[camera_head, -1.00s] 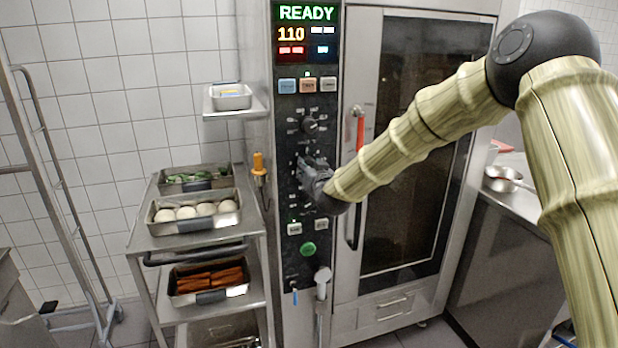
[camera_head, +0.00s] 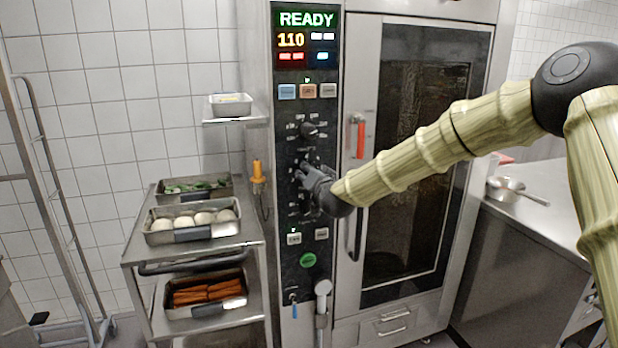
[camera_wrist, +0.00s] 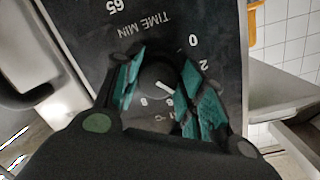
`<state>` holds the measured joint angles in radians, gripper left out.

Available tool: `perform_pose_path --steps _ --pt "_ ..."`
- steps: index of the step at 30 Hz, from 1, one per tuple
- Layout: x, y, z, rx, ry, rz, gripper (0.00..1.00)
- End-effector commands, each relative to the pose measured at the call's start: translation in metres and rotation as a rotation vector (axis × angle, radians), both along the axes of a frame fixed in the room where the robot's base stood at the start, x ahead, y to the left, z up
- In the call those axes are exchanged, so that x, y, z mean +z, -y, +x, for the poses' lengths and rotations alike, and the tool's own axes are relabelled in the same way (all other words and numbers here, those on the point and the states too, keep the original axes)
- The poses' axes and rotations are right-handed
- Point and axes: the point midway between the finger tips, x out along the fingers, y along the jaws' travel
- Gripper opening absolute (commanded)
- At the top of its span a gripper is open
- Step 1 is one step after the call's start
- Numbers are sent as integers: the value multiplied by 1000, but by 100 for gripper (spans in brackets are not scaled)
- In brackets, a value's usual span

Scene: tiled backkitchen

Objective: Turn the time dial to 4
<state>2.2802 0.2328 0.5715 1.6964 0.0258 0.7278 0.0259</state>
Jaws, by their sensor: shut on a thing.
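The time dial (camera_wrist: 154,77) is a dark round knob with a white pointer line, under the printed words TIME MIN. My gripper (camera_wrist: 160,68) is shut on it, with a teal-padded finger on each side. In the wrist view the pointer slants to the lower right, toward the right finger. The 0 and 2 show above that finger, and small marks like 6 and 8 below the knob. The 4 is not visible; the right finger covers that part of the scale. In the head view my gripper (camera_head: 304,174) is at the oven's control panel (camera_head: 284,180) and hides most of the dial.
Another knob (camera_head: 309,130) sits above my gripper. The display (camera_head: 306,34) reads READY and 110. A tray rack (camera_head: 142,252) stands left, and a steel counter (camera_head: 535,215) right.

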Motion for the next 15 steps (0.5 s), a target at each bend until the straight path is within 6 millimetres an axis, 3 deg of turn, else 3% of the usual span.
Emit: perform_pose_path --steps 7,8,10,11,15 --pt "2 3 2 -5 3 2 16" --pt "2 3 2 -5 3 2 42" --pt "2 2 2 -4 3 0 55" --pt "2 2 1 -3 3 0 60" --pt "1 1 1 -1 2 0 60"
